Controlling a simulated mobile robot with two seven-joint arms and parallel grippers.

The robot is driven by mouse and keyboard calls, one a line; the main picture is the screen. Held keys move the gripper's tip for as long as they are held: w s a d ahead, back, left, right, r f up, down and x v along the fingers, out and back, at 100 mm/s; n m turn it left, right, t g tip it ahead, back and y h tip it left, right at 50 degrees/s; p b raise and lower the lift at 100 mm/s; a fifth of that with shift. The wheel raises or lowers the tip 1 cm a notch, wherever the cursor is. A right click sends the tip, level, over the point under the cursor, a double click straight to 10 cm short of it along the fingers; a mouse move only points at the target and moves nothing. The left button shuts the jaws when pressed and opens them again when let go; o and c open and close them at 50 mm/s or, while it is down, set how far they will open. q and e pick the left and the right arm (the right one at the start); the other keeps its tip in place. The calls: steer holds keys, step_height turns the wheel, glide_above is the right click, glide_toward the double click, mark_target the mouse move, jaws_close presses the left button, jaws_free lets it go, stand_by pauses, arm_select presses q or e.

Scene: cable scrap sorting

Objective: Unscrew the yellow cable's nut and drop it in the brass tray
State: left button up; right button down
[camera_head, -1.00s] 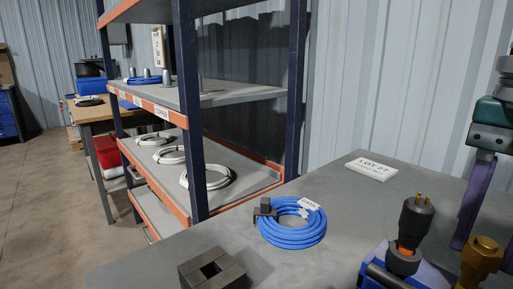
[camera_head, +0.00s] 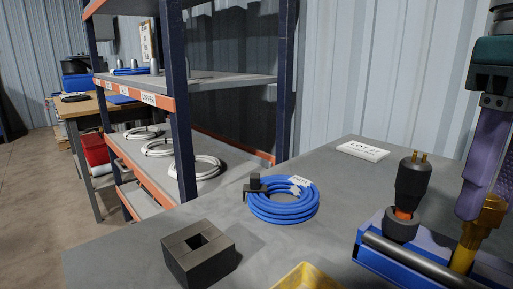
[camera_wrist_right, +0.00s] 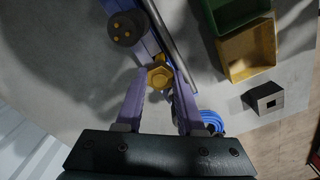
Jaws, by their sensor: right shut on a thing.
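The brass-coloured hex nut (camera_head: 492,212) sits on top of the upright yellow cable end (camera_head: 465,255), in the blue fixture (camera_head: 375,243) at the right of the head view. My right gripper (camera_head: 483,203) reaches down from above with its purple fingers shut on the nut. The right wrist view shows the nut (camera_wrist_right: 160,76) between the fingertips (camera_wrist_right: 162,82). The brass tray is the yellow open box (camera_head: 308,277) at the bottom edge of the head view; it also shows in the right wrist view (camera_wrist_right: 232,72), and its visible floor looks empty. My left gripper is not in view.
A black plug with brass pins (camera_head: 412,180) stands beside the nut in the fixture. A blue cable coil (camera_head: 284,212), a dark square block (camera_head: 180,262) and a white lot sign (camera_head: 362,151) lie on the table. A green tray (camera_wrist_right: 218,20) adjoins the brass tray.

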steer(key=shift+n, duration=0.5)
steer(key=shift+c, duration=2.2)
jaws_free()
steer(key=shift+r+p, duration=1)
steer(key=shift+r, duration=0.55)
steer(key=shift+f, duration=0.1)
